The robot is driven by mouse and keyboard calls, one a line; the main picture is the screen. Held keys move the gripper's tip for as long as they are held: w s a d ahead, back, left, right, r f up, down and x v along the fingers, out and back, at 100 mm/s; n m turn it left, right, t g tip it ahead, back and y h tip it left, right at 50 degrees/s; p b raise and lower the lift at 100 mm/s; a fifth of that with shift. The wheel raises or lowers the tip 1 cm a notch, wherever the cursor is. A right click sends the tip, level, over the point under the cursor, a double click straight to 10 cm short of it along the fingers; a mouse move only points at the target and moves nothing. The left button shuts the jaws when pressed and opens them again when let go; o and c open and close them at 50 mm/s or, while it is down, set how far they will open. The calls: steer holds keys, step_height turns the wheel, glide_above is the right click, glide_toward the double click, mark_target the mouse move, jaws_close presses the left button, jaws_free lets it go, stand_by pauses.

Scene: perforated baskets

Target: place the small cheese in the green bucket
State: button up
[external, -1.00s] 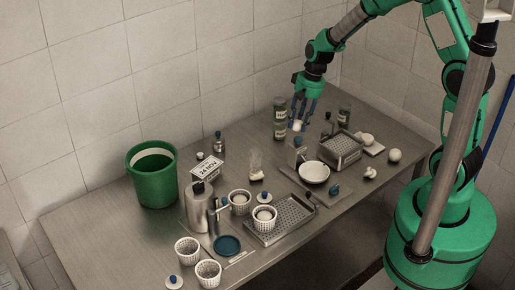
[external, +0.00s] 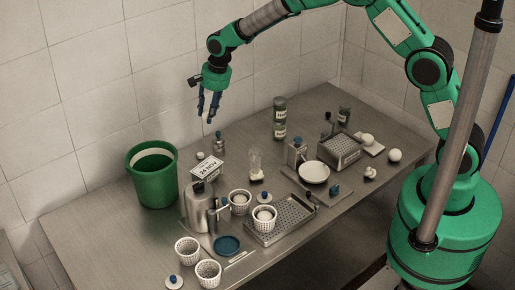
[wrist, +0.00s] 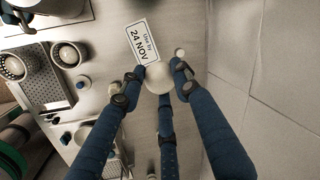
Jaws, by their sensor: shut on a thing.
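The small cheese (wrist: 158,78) is a pale, rounded piece between my blue fingertips in the wrist view. My gripper (external: 208,112) is shut on it and holds it in the air above the back of the table; the fingers hide most of the cheese in the external view. My gripper (wrist: 160,84) has three fingers showing around the cheese in the wrist view. The green bucket (external: 153,188) stands upright at the table's left back, below and to the left of my gripper. It has a pale band inside its rim and does not show in the wrist view.
A "24 NOV" sign (external: 206,168), a metal jug (external: 197,208) and a small blue-topped bottle (external: 219,146) stand right of the bucket. White baskets (external: 187,251) and a perforated tray (external: 290,212) lie nearer the front. The tiled wall (external: 80,100) is close behind.

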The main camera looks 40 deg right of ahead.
steer(key=w+a+r+m+p, duration=0.1)
steer(key=a+m, duration=0.1)
steer(key=a, duration=0.9)
steer(key=w+a+r+m+h+p, duration=0.1)
steer(key=w+a+m+p, duration=0.1)
steer(key=a, duration=1)
steer(key=shift+r, duration=0.25)
steer(key=shift+f, duration=0.15)
step_height(320, 180, down, 11)
steer(key=b, duration=0.2)
steer(key=o, duration=1.1)
steer(key=shift+r, duration=0.25)
